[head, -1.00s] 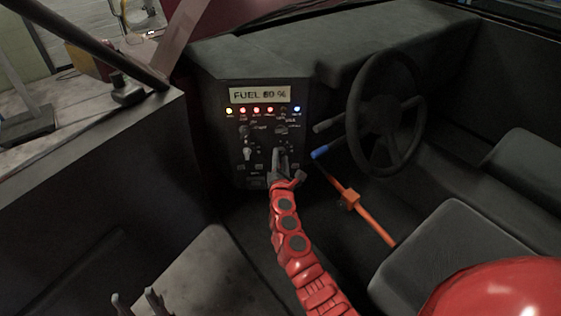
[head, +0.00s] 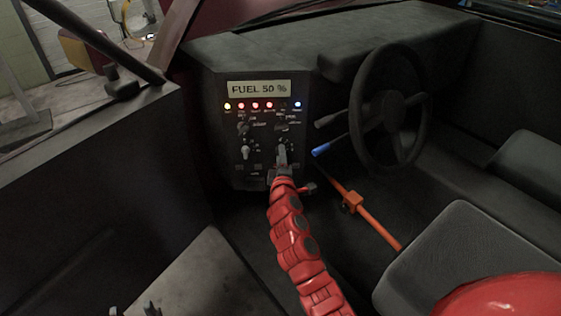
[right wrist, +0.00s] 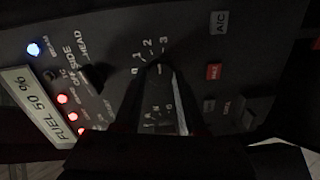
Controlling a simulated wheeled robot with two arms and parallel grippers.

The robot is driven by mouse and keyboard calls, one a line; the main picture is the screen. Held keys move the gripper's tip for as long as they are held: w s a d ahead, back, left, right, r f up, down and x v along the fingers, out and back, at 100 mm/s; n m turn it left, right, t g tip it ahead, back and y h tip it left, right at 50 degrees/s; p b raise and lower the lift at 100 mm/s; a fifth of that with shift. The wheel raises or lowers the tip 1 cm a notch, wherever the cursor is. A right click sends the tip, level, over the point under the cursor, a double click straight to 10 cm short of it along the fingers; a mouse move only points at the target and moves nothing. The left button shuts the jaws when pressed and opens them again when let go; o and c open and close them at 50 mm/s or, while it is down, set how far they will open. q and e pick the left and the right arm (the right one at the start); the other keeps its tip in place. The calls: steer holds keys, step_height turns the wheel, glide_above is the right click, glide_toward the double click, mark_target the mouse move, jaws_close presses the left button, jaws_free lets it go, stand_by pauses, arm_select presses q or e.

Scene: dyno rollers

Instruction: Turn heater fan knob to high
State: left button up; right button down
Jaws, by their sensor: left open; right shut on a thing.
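The dark control panel (head: 232,175) faces me in the head view. My right gripper (head: 281,152) is at its lower right dial, shut on the knob there. In the right wrist view, the right gripper's fingers (right wrist: 158,85) reach to the dial, whose printed scale (right wrist: 150,57) reads 0, 1, 2, 3. The knob itself is mostly hidden between the dark fingers, and I cannot tell which number it points to. My left gripper (head: 133,310) is open and empty, cut by the bottom edge at the lower left, far from the panel.
The display (head: 259,89) reads FUEL 50 % above a row of lit lamps. Another knob (head: 245,152) sits left of my right gripper. The steering wheel (head: 388,108), a blue-tipped stalk (head: 321,150) and an orange lever (head: 372,222) are to the right.

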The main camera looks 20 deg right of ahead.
steer(key=shift+m+b, duration=0.8)
steer(key=shift+m, duration=0.6)
steer(key=shift+c, duration=2.4)
jaws_free()
steer(key=v, duration=1.7)
steer(key=shift+s+b, duration=0.25)
steer(key=shift+b, duration=0.05)
steer(key=shift+d, duration=0.1)
